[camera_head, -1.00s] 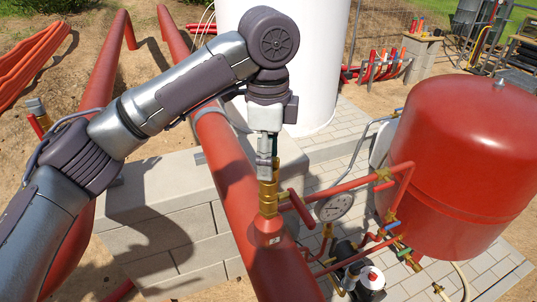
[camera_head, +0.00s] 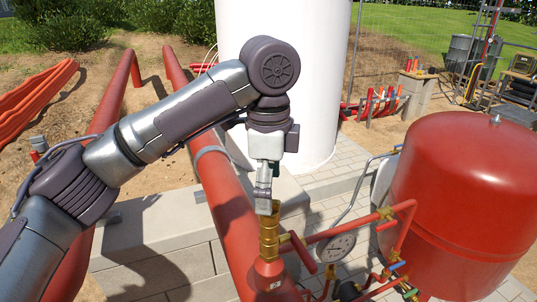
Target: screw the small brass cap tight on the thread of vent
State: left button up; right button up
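The vent is an upright brass fitting (camera_head: 269,240) on a short red stub on top of the thick red pipe (camera_head: 232,215). My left gripper (camera_head: 264,208) points straight down at the top end of the vent, in front of its upper brass part. It is seen edge-on, so I cannot tell how far its fingers are apart. The small brass cap cannot be told apart from the brass at the fingertips, and the thread is not visible. My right gripper is not in view.
A large red tank (camera_head: 460,195) is further right. A white cylinder (camera_head: 300,80) rises behind my arm. Grey blocks (camera_head: 160,238) lie left.

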pick_arm(q)
notch_tip(320, 180, up, 9)
jog(key=shift+r, duration=0.2)
dwell(0.4)
